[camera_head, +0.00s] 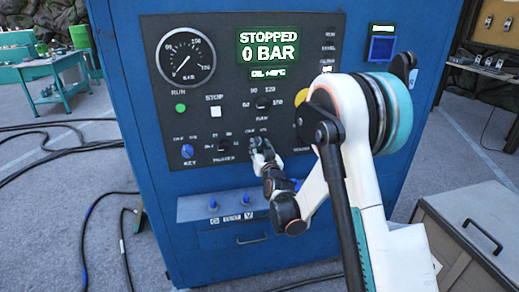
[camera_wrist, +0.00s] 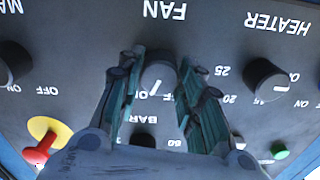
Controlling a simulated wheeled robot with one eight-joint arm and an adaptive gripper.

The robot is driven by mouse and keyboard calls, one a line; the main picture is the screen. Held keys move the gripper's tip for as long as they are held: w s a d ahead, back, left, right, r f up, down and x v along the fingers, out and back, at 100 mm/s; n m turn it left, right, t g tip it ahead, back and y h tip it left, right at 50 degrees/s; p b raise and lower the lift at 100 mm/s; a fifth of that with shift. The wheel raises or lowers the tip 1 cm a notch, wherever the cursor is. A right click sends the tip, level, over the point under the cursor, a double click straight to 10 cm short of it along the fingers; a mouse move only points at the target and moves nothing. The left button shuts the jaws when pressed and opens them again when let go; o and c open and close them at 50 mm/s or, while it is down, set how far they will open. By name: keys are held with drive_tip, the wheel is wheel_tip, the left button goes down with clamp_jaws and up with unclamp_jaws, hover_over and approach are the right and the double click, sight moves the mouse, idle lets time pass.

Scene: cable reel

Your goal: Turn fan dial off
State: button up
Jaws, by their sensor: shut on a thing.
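The fan dial (camera_wrist: 158,78) is a round dark knob with a white pointer line, below the word FAN in the upside-down wrist view. The line points down and slightly left there. The small ON and OFF marks around it are partly covered. My gripper (camera_wrist: 160,72) has one teal-padded finger on each side of the dial and is shut on it. In the head view my gripper (camera_head: 262,148) is at the lower middle of the black control panel (camera_head: 325,130) and hides most of the dial.
The heater dial (camera_wrist: 265,80) and another dial (camera_wrist: 12,65) flank the fan dial. A red button on yellow (camera_wrist: 40,145) and a green button (camera_wrist: 279,150) are nearby. The display (camera_head: 268,50) reads STOPPED, 0 BAR. Blue switches (camera_head: 246,200) stand on a ledge below.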

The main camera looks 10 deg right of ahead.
drive_tip(key=n+b, duration=0.1)
drive_tip(key=n, duration=0.9)
drive_tip(key=shift+b, duration=0.35)
drive_tip(key=shift+n, duration=0.3)
drive_tip(key=o, duration=1.1)
drive_tip(key=shift+c, duration=0.2)
drive_tip(key=s, duration=1.2)
